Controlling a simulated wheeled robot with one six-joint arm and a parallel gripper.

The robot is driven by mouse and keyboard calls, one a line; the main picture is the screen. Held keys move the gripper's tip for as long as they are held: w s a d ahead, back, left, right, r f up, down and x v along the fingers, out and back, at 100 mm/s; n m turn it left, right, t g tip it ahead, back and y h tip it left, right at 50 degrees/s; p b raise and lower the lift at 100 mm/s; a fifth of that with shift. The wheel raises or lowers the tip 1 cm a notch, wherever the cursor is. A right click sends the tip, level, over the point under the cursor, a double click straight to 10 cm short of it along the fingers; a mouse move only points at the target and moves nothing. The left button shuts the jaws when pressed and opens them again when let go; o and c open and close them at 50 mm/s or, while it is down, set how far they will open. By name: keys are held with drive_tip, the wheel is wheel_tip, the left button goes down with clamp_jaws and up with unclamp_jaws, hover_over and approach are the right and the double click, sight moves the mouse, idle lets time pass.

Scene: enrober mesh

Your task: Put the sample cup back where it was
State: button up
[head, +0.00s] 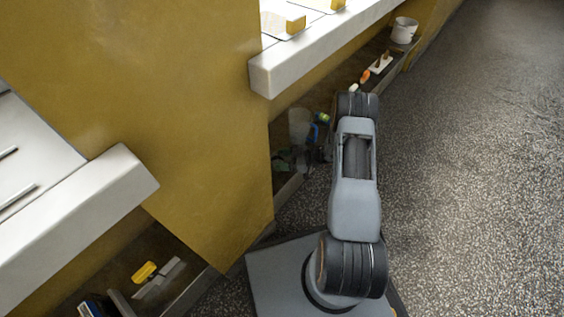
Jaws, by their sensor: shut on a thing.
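A pale, see-through cup (299,123), which I take for the sample cup, shows over the low dark ledge, left of my arm. My gripper (303,157) is small and dark in the head view, at the cup's lower part, and partly hidden behind my wrist. It is shut on the cup. The cup looks roughly upright. Its base and the exact contact of the fingers are hard to make out, and I cannot tell whether it touches the ledge.
A blue and yellow-green item (322,119) is close beside the cup. Farther along the ledge are an orange item (365,76), a white-and-brown tool (381,63) and a white bucket (404,31). A yellow panel (200,110) stands left. A yellow-handled scraper (146,271) lies lower left. Floor at right is clear.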

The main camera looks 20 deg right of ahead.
drive_tip(key=shift+f, duration=0.15)
drive_tip(key=o, duration=0.6)
drive_tip(key=shift+f, duration=0.1)
drive_tip(key=shift+c, duration=0.2)
drive_tip(key=o, duration=0.5)
drive_tip(key=shift+d+r+p, duration=0.1)
drive_tip(key=shift+r+p, duration=0.2)
drive_tip(key=shift+r, duration=0.05)
drive_tip(key=p+v, duration=0.3)
drive_tip(key=v, duration=0.8)
drive_tip(key=shift+s+d+p, duration=0.2)
drive_tip(key=shift+d+p, duration=0.1)
drive_tip(key=shift+d, duration=0.1)
